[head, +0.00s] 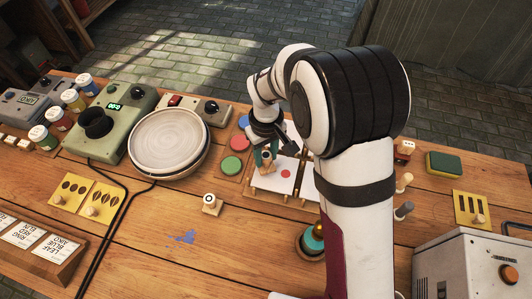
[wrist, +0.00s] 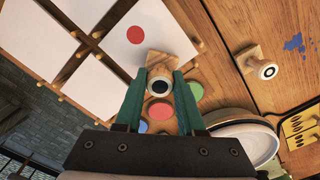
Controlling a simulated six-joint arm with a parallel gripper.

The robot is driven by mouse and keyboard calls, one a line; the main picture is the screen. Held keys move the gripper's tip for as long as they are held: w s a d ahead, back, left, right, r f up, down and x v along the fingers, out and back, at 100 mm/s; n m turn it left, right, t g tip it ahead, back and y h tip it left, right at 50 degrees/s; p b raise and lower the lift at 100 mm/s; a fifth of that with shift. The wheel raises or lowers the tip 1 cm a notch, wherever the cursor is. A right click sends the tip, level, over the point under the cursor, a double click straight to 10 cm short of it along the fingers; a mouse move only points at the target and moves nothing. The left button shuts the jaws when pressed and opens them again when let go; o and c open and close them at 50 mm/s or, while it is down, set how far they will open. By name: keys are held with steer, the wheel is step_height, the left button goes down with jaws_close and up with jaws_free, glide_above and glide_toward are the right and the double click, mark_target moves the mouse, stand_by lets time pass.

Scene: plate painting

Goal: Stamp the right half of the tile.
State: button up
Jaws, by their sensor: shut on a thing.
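My gripper (head: 267,157) is shut on a wooden stamp (wrist: 170,66), whose end facing the wrist camera shows a black disc with a white rim. In the head view the held stamp (head: 265,157) is upright at the left edge of the white tile area. A white tile (wrist: 153,18) bears one red dot (wrist: 136,34); the dot shows in the head view too (head: 286,173). The stamp overlaps the tile's edge in the wrist view; whether it touches the tile, I cannot tell. My arm hides part of the tiles in the head view.
Green (wrist: 195,90), red (wrist: 160,110) and blue (wrist: 142,126) ink pads lie beside the tiles. A second stamp with a ring mark (head: 210,203) stands on the bare table in front. A round plate (head: 168,138) is at the left. Pegs and strips border the tiles.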

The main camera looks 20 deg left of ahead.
steer(key=shift+f, duration=0.5)
stand_by(1.0)
step_height(320, 180, up, 6)
steer(key=shift+r, duration=0.55)
steer(key=shift+d, duration=0.1)
stand_by(0.3)
